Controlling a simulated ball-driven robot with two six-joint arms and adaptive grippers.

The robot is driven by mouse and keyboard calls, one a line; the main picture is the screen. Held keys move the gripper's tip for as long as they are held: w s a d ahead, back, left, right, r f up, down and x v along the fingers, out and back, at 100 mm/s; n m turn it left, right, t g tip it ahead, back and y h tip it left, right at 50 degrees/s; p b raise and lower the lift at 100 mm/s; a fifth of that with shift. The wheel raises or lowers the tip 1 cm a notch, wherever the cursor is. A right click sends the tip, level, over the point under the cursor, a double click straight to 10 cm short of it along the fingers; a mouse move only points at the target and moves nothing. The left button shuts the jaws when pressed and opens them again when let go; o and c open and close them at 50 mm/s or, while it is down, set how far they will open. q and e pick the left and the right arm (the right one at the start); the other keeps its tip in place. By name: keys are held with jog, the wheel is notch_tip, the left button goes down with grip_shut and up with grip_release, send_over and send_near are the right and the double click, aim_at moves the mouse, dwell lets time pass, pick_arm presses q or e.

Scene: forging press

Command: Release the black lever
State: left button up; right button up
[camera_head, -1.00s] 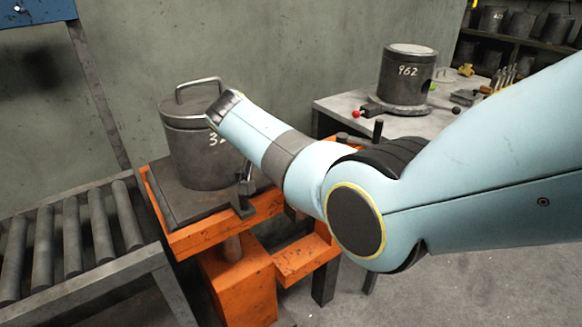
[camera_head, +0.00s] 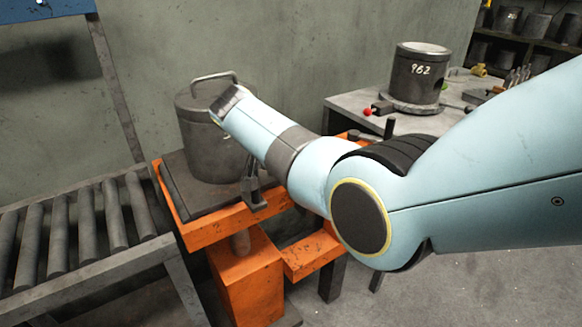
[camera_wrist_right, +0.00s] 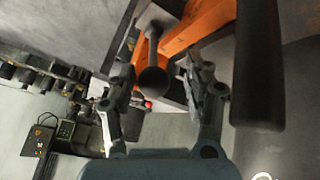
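In the right wrist view, a dark lever (camera_wrist_right: 152,80) with a rounded end lies between the two fingers of my right gripper (camera_wrist_right: 157,84). The fingers are spread, with visible gaps on both sides of the lever. The lever runs toward an orange frame (camera_wrist_right: 200,27). My left gripper is in neither view.
A lidded grey canister (camera_head: 195,135) stands on the lift, partly behind my arm. A roller conveyor (camera_head: 85,230) is at left. A table (camera_head: 350,99) at right holds a canister marked 962 (camera_head: 418,75) and a red knob (camera_head: 367,112). A thick dark bar (camera_wrist_right: 259,65) is close beside the right gripper.

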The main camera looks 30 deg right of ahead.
jog(key=shift+d+f, duration=0.15)
jog(key=shift+d, duration=0.1)
jog(key=v, duration=0.7)
jog(key=shift+r, duration=0.25)
jog(key=shift+s+a, duration=0.1)
jog(key=shift+a, duration=0.05)
